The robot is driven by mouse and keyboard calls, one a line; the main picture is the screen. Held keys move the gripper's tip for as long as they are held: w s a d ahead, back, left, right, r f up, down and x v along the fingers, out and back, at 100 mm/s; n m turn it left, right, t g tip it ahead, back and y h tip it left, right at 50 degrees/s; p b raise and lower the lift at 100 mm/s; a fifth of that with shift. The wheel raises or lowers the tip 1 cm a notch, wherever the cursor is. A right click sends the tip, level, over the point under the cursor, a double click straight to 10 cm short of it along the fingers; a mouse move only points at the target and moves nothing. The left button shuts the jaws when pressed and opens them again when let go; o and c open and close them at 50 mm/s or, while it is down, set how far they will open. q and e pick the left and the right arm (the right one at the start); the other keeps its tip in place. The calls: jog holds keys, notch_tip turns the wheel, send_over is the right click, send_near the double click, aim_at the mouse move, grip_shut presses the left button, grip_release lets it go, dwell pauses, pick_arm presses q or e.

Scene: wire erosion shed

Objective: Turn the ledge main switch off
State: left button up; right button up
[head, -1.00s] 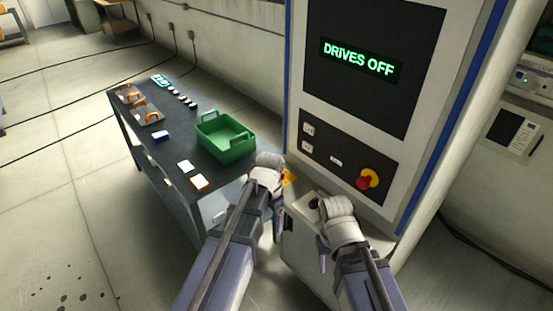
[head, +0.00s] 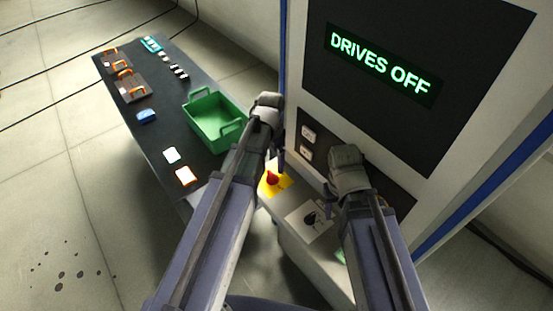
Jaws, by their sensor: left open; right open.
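A red rotary switch (head: 272,178) on a yellow plate sits on the light ledge (head: 290,235) below the cabinet panel. A black knob (head: 311,218) on a white plate sits nearer on the same ledge. I cannot read the exact position of either. My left gripper (head: 278,155) is over the far end of the ledge, just above the red switch and apart from it as far as I can tell. My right gripper (head: 332,190) is above and right of the black knob, before the panel. Both are open and empty; their fingers are partly hidden by my wrists.
The cabinet screen (head: 383,66) reads DRIVES OFF. A dark bench (head: 150,92) on the left holds a green crate (head: 213,122), orange-handled items (head: 123,72), a blue block (head: 147,116) and small cards (head: 185,176).

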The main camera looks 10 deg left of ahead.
aim_at(272, 174)
pick_arm(q)
jog(key=shift+w, duration=0.15)
jog(key=shift+f, duration=0.2)
notch_tip(272, 174, down, 7)
jog(key=b, duration=0.8)
jog(key=shift+f, duration=0.2)
pick_arm(e)
notch_tip(272, 174, down, 8)
jog(key=shift+w+r, duration=0.1)
pick_arm(q)
jog(key=shift+c, duration=0.3)
jog(key=c, duration=1.3)
